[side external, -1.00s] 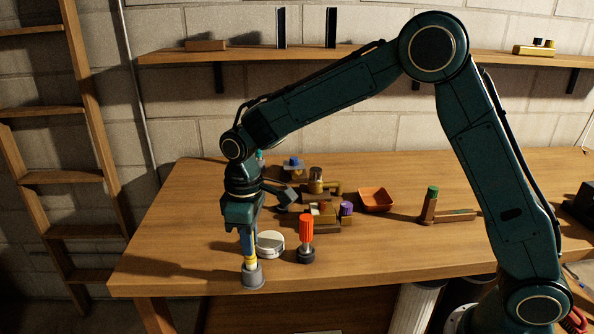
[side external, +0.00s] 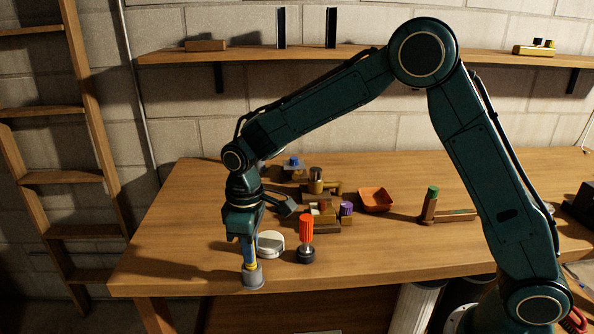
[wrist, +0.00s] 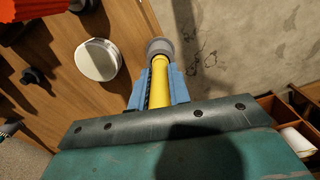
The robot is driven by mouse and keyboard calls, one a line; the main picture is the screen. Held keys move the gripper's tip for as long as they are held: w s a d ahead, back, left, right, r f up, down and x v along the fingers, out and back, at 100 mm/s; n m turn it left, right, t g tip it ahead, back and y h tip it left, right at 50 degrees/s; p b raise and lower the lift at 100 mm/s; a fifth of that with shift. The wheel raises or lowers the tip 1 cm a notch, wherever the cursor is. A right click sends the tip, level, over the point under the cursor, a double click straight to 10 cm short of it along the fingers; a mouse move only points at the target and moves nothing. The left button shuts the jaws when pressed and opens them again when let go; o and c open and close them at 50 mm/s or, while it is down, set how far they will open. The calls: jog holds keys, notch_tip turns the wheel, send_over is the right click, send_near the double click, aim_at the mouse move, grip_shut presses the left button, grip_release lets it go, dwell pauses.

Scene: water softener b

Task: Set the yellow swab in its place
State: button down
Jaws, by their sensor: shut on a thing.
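The yellow swab (wrist: 159,82) is a yellow cylinder. It stands roughly upright between the blue fingers of my gripper (wrist: 158,88), which are shut on it. In the side view my gripper (side external: 249,258) points straight down at the table's front left edge. The swab's lower end meets a grey round holder (side external: 252,277), which also shows in the wrist view (wrist: 160,47). The end appears to be in the holder's mouth, but how deep is hidden.
A white round tin (side external: 270,244) stands just right of my gripper. An orange-red capped item (side external: 306,238) stands right of it. Small blocks and an orange tray (side external: 376,199) are farther back. The front right of the wooden table (side external: 400,250) is clear.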

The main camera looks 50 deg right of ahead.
jog(key=shift+f, duration=0.7)
jog(key=c, duration=1.2)
grip_release()
jog(key=shift+c, duration=0.2)
jog(key=shift+r, duration=0.15)
notch_tip(320, 180, up, 13)
jog(key=shift+f, duration=0.15)
jog(key=shift+r, duration=0.45)
